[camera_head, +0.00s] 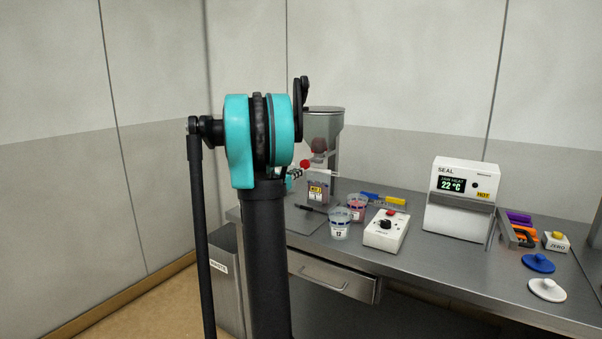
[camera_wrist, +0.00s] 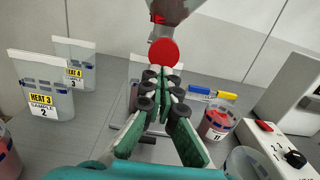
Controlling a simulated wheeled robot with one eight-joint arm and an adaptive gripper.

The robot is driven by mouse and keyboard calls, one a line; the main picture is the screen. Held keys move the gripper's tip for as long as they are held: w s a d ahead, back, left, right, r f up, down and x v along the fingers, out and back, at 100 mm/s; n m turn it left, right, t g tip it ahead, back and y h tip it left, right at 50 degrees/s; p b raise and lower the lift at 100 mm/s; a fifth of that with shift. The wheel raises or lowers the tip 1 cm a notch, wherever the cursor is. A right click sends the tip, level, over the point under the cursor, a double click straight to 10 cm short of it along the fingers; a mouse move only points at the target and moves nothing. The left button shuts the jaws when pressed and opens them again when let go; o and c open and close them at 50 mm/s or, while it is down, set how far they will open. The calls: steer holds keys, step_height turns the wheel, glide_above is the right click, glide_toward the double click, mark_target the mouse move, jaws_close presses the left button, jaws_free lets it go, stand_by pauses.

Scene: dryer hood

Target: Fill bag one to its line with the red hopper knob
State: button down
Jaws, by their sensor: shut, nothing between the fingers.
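The grey hopper (camera_head: 322,125) stands at the back of the bench, with a dark reddish mass showing at its lower part. Its round red knob (camera_head: 305,163) is on the left side of the spout; in the wrist view the red knob (camera_wrist: 163,52) is just beyond my fingertips. My gripper (camera_wrist: 163,76) is shut and empty, pointed at the knob; I cannot tell whether it touches. A small bag with a yellow label (camera_head: 317,190) stands under the spout. Its number, line and fill level are too small to read. In the wrist view my fingers hide that spot.
Bags labelled sample 2 (camera_wrist: 45,85) and sample 3 (camera_wrist: 72,68) stand left. A cup of red material (camera_wrist: 215,122) and a cup marked 12 (camera_head: 340,222) stand right, near a control box (camera_head: 386,230). The sealer (camera_head: 461,198) is farther right.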

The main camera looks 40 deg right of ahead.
steer(key=v, duration=0.9)
steer(key=shift+a, duration=0.2)
steer(key=shift+s, duration=0.1)
stand_by(0.7)
steer(key=s+a+f+m+g+y, duration=0.1)
steer(key=s+a+f+m+y, duration=0.4)
steer(key=a, duration=0.6)
steer(key=s+a+f+m+y, duration=0.6)
steer(key=s+a+f+m, duration=0.4)
steer(key=s+a+f, duration=0.2)
steer(key=s+a+f+m+g+y, duration=0.1)
steer(key=s+a+f+m+y, duration=0.4)
steer(key=a+f, duration=0.5)
steer(key=s+a+m, duration=0.2)
steer(key=s, duration=0.1)
steer(key=shift+f+g+y, duration=0.3)
steer(key=shift+f, duration=0.05)
steer(key=shift+s+a, duration=0.1)
steer(key=shift+s, duration=0.05)
